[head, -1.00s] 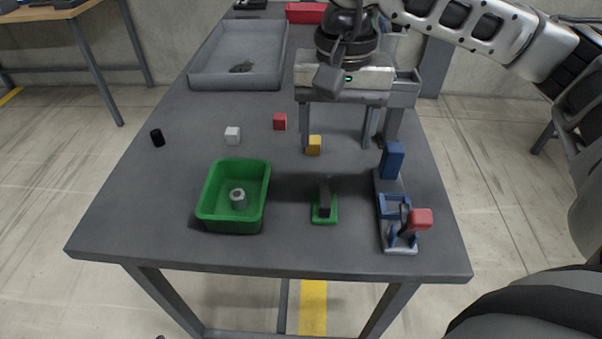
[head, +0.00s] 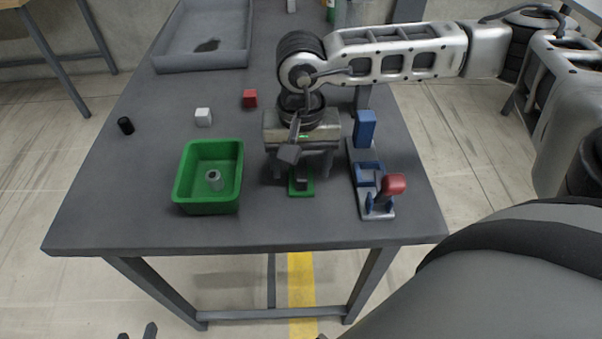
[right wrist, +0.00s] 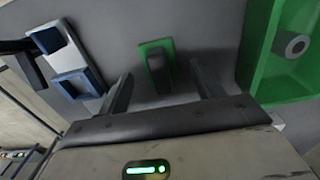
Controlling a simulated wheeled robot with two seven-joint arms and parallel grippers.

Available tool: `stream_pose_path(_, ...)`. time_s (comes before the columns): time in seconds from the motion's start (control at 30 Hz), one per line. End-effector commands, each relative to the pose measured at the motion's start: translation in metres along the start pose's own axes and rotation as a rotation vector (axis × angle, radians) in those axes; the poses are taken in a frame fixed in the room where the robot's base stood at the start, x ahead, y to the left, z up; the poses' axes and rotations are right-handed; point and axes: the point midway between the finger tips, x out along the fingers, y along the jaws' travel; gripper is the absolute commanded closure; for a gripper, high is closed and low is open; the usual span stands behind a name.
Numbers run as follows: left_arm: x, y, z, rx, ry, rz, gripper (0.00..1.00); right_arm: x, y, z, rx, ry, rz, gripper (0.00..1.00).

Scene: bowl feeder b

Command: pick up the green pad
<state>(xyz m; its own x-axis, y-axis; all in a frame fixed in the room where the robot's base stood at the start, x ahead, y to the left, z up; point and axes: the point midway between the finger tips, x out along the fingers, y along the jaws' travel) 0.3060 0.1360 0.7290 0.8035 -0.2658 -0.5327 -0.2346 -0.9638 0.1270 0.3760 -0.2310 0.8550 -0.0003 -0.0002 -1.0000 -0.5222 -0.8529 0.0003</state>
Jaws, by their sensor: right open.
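The green pad (head: 308,189) lies on the table and carries a dark upright block. My right gripper (head: 301,172) is above it and partly covers it in the head view. In the right wrist view, the pad (right wrist: 144,49) and its dark block lie just ahead of and between the two spread fingers of that gripper (right wrist: 160,76). The right gripper is open, with nothing between its fingers. Whether the fingertips have reached the block's height I cannot tell. Two separate dark fingertips of my left gripper (head: 137,334) show at the bottom edge, apart and empty.
A green bin (head: 208,205) with a grey ring-like part stands left of the pad. A blue and grey fixture (head: 368,175) with a red-topped part stands to the right. White (head: 203,117), red (head: 250,98) and black (head: 125,125) pieces and a grey tray (head: 200,66) lie farther back.

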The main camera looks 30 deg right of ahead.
Motion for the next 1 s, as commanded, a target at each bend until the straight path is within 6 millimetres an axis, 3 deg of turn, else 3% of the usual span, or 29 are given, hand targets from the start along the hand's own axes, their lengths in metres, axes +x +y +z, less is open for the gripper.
stream_pose_path(0.13,0.001,0.0,-0.002,0.002,0.004,-0.001,0.64,0.018,0.0,0.0,0.001,-0.001,0.001,0.34)
stream_pose_path(0.4,0.001,-0.001,0.0,0.003,0.0,-0.002,0.64,0.022,0.0,0.0,0.0,0.001,0.0,0.34)
stream_pose_path(0.43,0.001,-0.001,0.0,0.003,0.0,-0.002,0.64,0.022,0.0,0.0,0.0,0.001,0.0,0.36)
stream_pose_path(0.6,0.001,-0.001,0.002,0.002,-0.004,-0.002,0.64,0.022,0.0,0.0,0.001,0.001,0.0,0.83)
stream_pose_path(1.0,-0.001,0.0,0.005,0.001,-0.011,-0.002,0.64,0.017,0.0,-0.001,0.001,0.002,-0.002,0.84)
